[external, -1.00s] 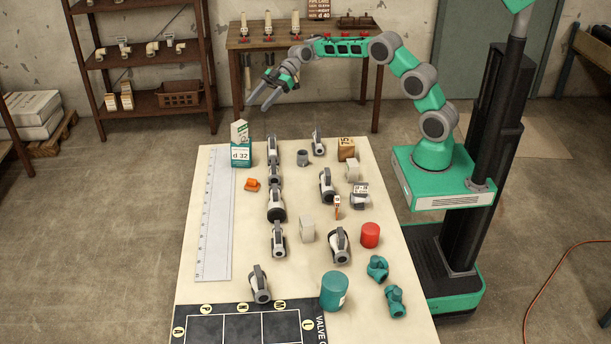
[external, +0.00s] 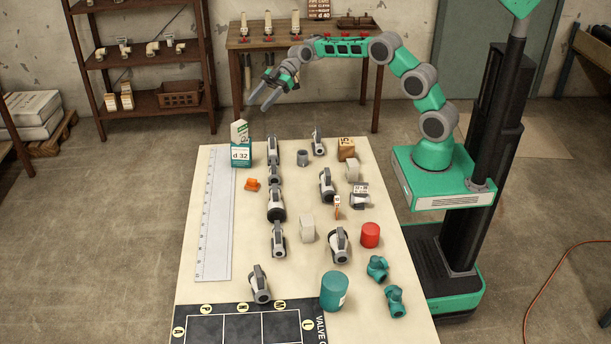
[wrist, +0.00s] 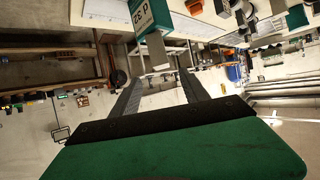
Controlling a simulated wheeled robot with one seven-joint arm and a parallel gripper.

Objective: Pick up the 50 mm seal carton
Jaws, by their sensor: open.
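I cannot read a 50 mm mark on any carton. A white and green carton (external: 239,131) stands upright in a teal holder marked d 32 (external: 241,155) at the table's far left corner. The d 32 holder also shows at the top of the wrist view (wrist: 146,18), upside down. Small cartons (external: 111,102) stand on the left shelf, too small to read. A brown block (external: 346,149) with a partly legible mark stands at the far right of the table. My gripper (external: 257,106) is open and empty, above and beyond the table's far edge, to the right of the holder.
A white ruler strip (external: 213,220) lies along the table's left side. Several grey and white valves (external: 276,203), a red cylinder (external: 370,235) and a teal cylinder (external: 334,291) crowd the table. A wooden bench (external: 350,44) stands behind. A black grid board (external: 243,328) lies at the near edge.

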